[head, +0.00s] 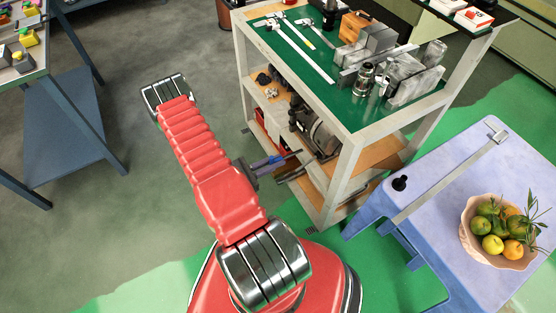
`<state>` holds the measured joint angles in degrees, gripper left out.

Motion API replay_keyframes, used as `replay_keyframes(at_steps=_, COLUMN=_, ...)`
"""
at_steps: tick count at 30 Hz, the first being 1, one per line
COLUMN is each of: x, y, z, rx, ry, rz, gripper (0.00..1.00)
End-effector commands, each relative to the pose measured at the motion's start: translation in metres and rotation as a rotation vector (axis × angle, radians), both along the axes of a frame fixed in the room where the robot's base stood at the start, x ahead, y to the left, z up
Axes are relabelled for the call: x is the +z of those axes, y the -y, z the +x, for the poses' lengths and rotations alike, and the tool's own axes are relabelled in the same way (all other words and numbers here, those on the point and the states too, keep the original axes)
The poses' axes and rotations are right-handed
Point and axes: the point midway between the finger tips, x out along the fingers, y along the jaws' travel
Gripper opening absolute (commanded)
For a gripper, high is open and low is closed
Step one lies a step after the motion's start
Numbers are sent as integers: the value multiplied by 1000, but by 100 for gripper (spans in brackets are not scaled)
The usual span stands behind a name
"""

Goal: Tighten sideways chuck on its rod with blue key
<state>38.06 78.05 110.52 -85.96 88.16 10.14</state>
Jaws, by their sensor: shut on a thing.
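My red arm rises in the middle of the head view, to the left of the tooling cart. My gripper (259,168) is small and partly hidden behind the arm, pointing right toward the cart's open side. It is shut on the blue key (270,161), whose blue part shows just beyond the jaws. Thin dark rod-like shapes lie to the right of the key, by the lower shelf. I cannot make out the sideways chuck among them, nor tell whether the key touches anything.
The cart's green top (310,85) carries calipers (300,50), metal blocks and a wooden box (357,26). A motor-like machine (318,135) sits on its shelf.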

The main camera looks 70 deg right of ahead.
Motion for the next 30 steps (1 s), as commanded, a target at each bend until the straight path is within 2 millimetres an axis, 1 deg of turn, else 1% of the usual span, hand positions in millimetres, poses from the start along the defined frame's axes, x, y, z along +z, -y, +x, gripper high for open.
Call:
replay_keyframes(at_steps=3, x=-5, y=2, z=-6, rx=16, ry=-12, rz=-14, gripper=0)
replay_keyframes(at_steps=17, x=-5, y=4, z=-7, rx=18, ry=-13, rz=-18, gripper=0)
replay_keyframes(at_steps=23, x=-5, y=10, z=-14, rx=15, ry=-13, rz=-17, gripper=0)
replay_keyframes(at_steps=30, x=-5, y=25, z=-27, rx=15, ry=-14, rz=-17, gripper=0)
